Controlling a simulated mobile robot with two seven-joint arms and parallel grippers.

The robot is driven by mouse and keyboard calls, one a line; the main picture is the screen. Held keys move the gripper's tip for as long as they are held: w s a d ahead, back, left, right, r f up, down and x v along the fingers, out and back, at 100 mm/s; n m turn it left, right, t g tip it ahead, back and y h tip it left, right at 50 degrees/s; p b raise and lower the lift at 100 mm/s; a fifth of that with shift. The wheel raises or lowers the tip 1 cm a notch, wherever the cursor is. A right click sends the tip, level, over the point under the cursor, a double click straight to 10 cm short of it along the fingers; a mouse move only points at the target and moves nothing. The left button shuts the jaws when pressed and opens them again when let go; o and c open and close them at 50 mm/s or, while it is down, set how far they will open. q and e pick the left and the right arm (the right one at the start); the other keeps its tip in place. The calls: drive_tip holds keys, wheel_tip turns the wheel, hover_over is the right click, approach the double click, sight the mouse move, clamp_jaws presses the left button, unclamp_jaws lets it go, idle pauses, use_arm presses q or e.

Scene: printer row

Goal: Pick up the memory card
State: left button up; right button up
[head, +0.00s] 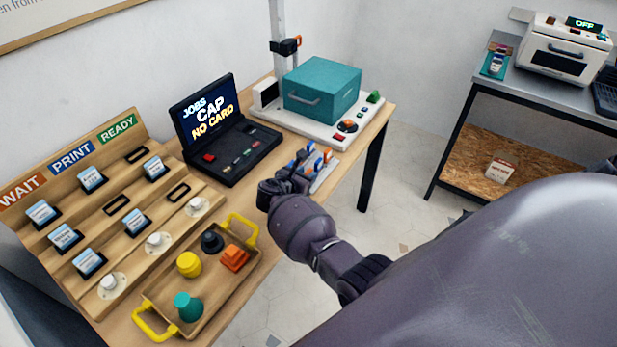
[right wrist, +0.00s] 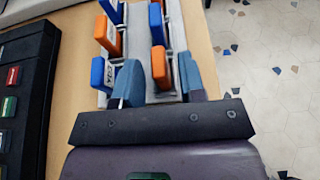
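Several blue and orange memory cards stand in a light grey rack (right wrist: 177,28) at the table's front edge. In the head view, my right gripper (head: 287,178) partly hides the rack and cards (head: 318,160). My left gripper is not in view.
A black console (head: 225,140) with a screen reading "JOBS CAP NO CARD" stands left of the rack. A printer with a teal box (head: 322,90) is behind it. A wooden tray (head: 215,285) of coloured pieces and a slotted board (head: 105,205) lie left.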

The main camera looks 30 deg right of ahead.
clamp_jaws()
